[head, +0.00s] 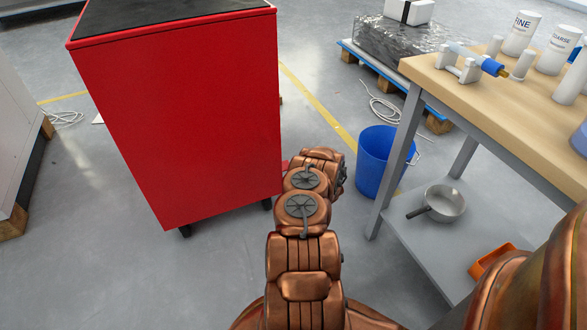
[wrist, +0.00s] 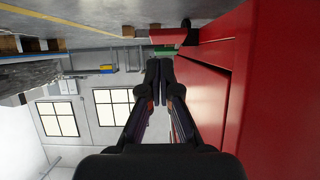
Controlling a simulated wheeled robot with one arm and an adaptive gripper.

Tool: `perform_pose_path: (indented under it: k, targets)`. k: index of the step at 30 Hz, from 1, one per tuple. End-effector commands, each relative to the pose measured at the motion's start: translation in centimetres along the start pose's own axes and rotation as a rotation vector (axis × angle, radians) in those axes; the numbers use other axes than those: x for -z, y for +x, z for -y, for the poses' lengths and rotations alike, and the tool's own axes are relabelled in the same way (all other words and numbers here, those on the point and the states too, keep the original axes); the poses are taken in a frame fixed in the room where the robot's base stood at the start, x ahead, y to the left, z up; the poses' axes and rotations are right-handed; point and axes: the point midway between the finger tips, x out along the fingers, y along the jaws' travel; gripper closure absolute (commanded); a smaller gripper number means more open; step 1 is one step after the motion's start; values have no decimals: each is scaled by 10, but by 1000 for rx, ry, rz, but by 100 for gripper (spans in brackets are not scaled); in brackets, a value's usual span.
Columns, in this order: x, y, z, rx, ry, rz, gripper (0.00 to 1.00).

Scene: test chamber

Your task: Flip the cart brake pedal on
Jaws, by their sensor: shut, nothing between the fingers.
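The red cart (head: 185,120) with a dark top stands left of my arm in the head view. Its red side fills the right of the wrist view (wrist: 270,90). Dark casters (head: 184,231) show under it. In the wrist view, which looks upside down, a small red part (wrist: 168,36) sticks out by the cart's underside, beside a dark caster; it may be the brake pedal. Whether it is on or off I cannot tell. My gripper (wrist: 160,66) is shut and empty, its fingertips close beside the cart and apparently short of the red part.
A blue bin (head: 375,160) stands right of my arm. Beside it is a wooden-topped workbench (head: 490,105) with a pan (head: 440,203) on its lower shelf. A wrapped load on a pallet (head: 362,68) stands behind. Floor left of the cart is mostly clear.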

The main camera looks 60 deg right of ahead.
Motion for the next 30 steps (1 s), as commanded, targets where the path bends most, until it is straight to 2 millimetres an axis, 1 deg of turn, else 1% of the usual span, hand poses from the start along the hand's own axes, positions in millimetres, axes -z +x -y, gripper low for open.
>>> perform_pose_path:
  k: [1, 3, 9, 13, 30]
  targets:
    - [-2, -9, 0, 0, 4, 1, 100]
    - [-6, -17, 0, -1, 5, 1, 100]
    - [-13, -33, 0, 0, 1, 0, 100]
    - [-15, -36, 0, 0, 1, -1, 100]
    - [-16, -36, 0, 0, 1, -1, 100]
